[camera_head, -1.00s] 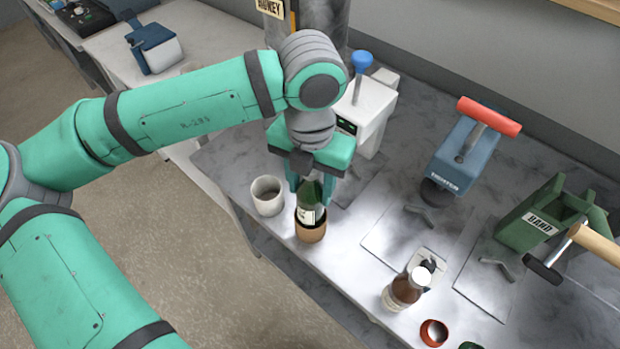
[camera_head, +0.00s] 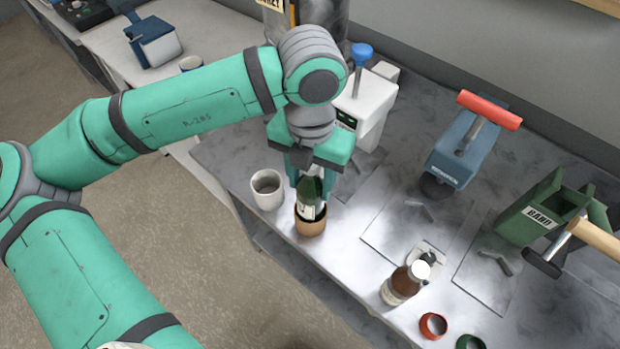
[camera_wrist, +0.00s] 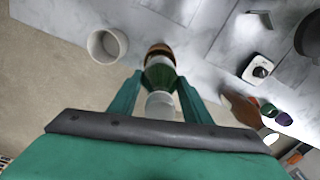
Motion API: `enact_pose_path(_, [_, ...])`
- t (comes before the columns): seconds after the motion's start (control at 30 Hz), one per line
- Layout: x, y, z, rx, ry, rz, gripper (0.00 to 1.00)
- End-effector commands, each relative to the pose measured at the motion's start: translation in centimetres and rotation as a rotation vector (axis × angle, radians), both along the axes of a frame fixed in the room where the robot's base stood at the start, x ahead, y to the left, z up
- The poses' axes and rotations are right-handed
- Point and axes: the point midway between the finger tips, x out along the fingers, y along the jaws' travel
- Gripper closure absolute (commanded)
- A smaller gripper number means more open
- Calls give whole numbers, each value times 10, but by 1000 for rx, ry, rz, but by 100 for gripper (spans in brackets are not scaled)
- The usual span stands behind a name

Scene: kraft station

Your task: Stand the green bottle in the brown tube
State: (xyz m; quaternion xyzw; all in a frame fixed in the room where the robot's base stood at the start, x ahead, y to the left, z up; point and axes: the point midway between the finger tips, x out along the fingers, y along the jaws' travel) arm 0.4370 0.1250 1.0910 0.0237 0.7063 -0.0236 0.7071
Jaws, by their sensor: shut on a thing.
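The green bottle (camera_head: 310,190) has a pale label and is close to upright, neck up. My gripper (camera_head: 306,178) is shut on its upper part. The brown tube (camera_head: 310,224) stands on the bench directly below. The bottle's lower end is at the tube's mouth and its base is hidden behind the front rim; how deep it sits I cannot tell. In the wrist view the bottle (camera_wrist: 160,76) lies between my two green fingers (camera_wrist: 158,90), with the tube's brown rim (camera_wrist: 158,48) just beyond it.
A white cup (camera_head: 267,190) stands close left of the tube, near the bench edge. A brown bottle (camera_head: 402,286), a red ring (camera_head: 433,326) and a dark green ring (camera_head: 469,343) are at front right. A white press (camera_head: 362,105), blue press (camera_head: 463,148) and green BAND holder (camera_head: 545,212) stand behind.

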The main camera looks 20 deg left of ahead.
Motion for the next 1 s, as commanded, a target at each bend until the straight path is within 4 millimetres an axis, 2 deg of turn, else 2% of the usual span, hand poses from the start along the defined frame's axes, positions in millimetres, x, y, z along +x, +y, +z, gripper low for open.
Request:
enact_pose_path(0.37, [0,0,-2,0,0,0,100])
enact_pose_path(1.0, [0,0,-17,0,0,0,100])
